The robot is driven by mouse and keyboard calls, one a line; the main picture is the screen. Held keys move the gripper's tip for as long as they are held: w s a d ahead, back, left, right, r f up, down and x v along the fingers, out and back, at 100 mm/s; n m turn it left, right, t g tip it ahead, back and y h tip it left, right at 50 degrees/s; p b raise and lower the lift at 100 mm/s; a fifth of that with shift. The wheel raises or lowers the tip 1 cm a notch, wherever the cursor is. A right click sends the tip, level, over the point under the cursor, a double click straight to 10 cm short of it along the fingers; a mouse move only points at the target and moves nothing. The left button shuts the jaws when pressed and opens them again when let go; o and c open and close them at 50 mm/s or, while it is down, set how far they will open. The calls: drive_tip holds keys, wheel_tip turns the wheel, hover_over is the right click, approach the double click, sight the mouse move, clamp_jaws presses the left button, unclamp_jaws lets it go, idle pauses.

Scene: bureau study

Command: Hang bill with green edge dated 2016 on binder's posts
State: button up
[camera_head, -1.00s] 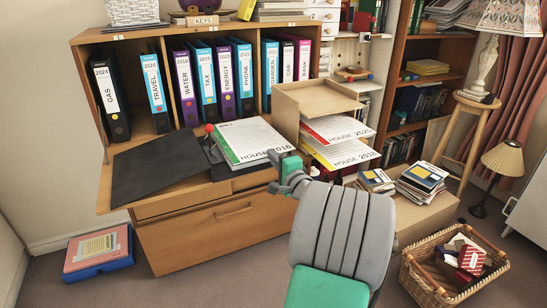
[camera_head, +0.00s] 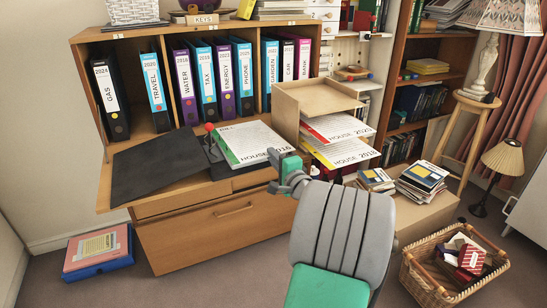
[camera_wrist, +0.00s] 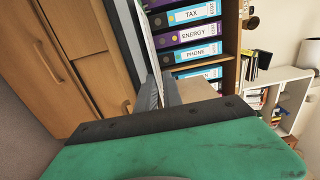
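The bill with the green edge (camera_head: 250,143), marked HOUSE 2016, is over the right part of an open black binder (camera_head: 155,168) on the bureau's flap. Its green edge faces left, beside the binder's lever with a red knob (camera_head: 209,128). My gripper (camera_head: 282,165) is at the bill's right edge and appears shut on it. In the wrist view, the bill's pale edge (camera_wrist: 149,45) runs up from between the close-set fingertips (camera_wrist: 160,92). The posts are hidden, so I cannot tell whether the bill touches them.
A wooden paper tray (camera_head: 300,97) stands right behind the bill, with other HOUSE bills (camera_head: 345,150) in it. Labelled binders (camera_head: 225,78) stand in the shelf behind. Stacked books (camera_head: 422,178) and a wicker basket (camera_head: 425,287) are at the right.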

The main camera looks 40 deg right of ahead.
drive_tip(key=shift+s, duration=0.1)
drive_tip(key=v, duration=0.3)
drive_tip(key=shift+s+a, duration=0.1)
drive_tip(key=shift+s, duration=0.05)
idle(0.7)
drive_tip(key=shift+o, duration=0.2)
drive_tip(key=shift+o, duration=1.2)
drive_tip(key=o, duration=0.6)
drive_tip(key=shift+c, duration=0.2)
